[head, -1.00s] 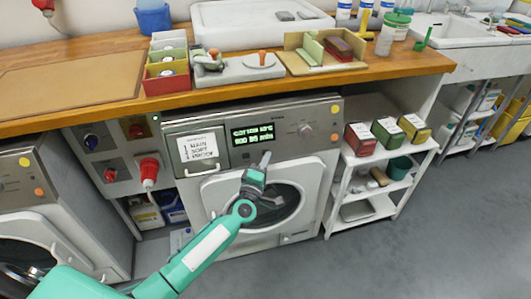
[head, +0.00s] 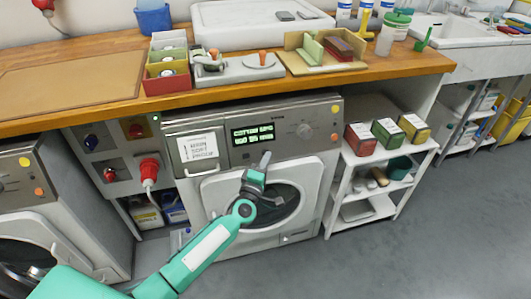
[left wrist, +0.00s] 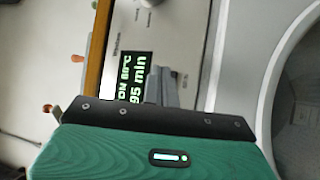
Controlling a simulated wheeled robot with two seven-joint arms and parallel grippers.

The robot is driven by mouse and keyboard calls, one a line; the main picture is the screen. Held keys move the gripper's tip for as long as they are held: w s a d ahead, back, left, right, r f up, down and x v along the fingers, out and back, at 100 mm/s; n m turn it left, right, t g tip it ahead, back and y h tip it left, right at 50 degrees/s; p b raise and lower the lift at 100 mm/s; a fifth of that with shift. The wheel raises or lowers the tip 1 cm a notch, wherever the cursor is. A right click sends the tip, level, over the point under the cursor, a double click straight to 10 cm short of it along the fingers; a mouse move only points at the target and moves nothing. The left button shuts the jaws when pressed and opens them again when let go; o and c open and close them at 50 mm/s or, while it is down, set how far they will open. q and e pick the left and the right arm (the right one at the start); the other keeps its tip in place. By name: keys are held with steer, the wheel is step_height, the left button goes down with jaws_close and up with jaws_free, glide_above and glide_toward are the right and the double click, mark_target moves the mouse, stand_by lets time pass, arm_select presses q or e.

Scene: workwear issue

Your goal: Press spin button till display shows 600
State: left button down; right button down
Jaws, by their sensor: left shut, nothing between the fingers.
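The washing machine (head: 184,226) stands under the wooden counter, its display (head: 252,134) lit with green text. The upper line looks like a cotton programme; the spin figure on the lower line is too blurred to read surely in the head view. In the left wrist view the display (left wrist: 128,72) is partly hidden and shows "95 min" at the end of a line. My left gripper (head: 265,160) is shut and empty, its tips just below the display's right part. The shut fingers also show in the left wrist view (left wrist: 160,85). The spin button cannot be made out clearly.
The counter edge (head: 240,92) overhangs the panel. A white shelf (head: 376,158) with boxes stands at right.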

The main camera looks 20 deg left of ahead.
arm_select(q)
steer(key=shift+a, duration=0.1)
steer(key=shift+w+a+f, duration=0.1)
steer(key=shift+w+a, duration=0.05)
steer(key=shift+w, duration=0.2)
steer(key=shift+w+a+f, duration=0.1)
steer(key=shift+w+a, duration=0.1)
steer(key=shift+w, duration=0.05)
stand_by(0.9)
steer(key=shift+s, duration=0.1)
steer(key=shift+s+d+r+p, duration=0.3)
steer(key=shift+s+d, duration=0.1)
steer(key=shift+s, duration=0.15)
steer(key=s+d+p, duration=0.1)
steer(key=s, duration=0.1)
steer(key=s+d+r+p, duration=0.1)
steer(key=s+p, duration=0.1)
steer(key=shift+d+r, duration=0.2)
steer(key=shift+d, duration=0.15)
